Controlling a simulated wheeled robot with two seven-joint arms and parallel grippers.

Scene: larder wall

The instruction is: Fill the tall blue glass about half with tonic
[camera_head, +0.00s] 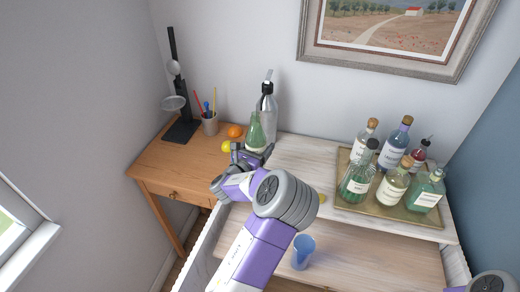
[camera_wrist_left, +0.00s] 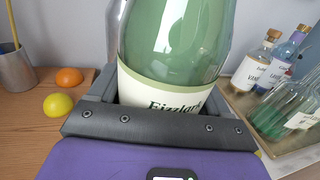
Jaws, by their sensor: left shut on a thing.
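A green bottle (camera_head: 256,133) with a pale label stands upright near the back wall, and it fills the left wrist view (camera_wrist_left: 170,45). Its label reads something like "Fizzlark"; I cannot read the word tonic. My left gripper (camera_head: 252,153) is shut around the bottle's lower body. I cannot tell whether the bottle's base touches the surface. The tall blue glass (camera_head: 302,253) stands upright at the front, just right of my left arm; I see no clear liquid level in it. My right gripper is out of view.
A clear siphon bottle (camera_head: 270,108) stands close behind the green bottle. An orange (camera_head: 235,131), a lemon (camera_head: 226,146) and a cup of utensils (camera_head: 210,125) are left. A tray (camera_head: 350,203) holds several bottles at right. The wood right of the glass is clear.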

